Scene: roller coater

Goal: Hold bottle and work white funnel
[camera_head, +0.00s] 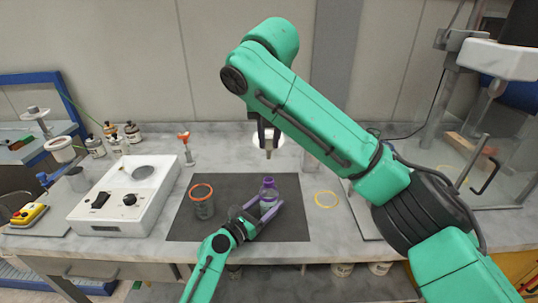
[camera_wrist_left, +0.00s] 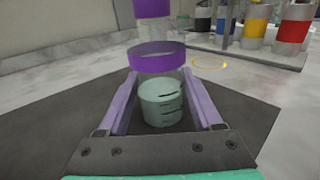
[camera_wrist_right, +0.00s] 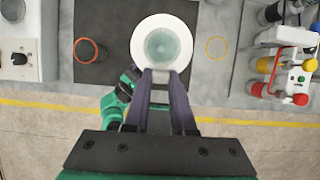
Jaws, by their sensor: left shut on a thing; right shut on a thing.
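A clear bottle with a purple band (camera_head: 268,192) stands on the dark mat (camera_head: 185,222). In the left wrist view the bottle (camera_wrist_left: 161,103) holds pale green contents. The lilac fingers of my left gripper (camera_head: 262,210) are closed on both its sides. My right gripper (camera_head: 267,133) is shut on the rim of the white funnel (camera_head: 279,141). The funnel is upright above the bottle, with a visible gap between spout and bottle top in the head view.
A yellow ring (camera_head: 326,199) lies on the bench to the right. A white device with knobs (camera_head: 125,205) stands at left. Several small bottles (camera_head: 112,138) are at the back left.

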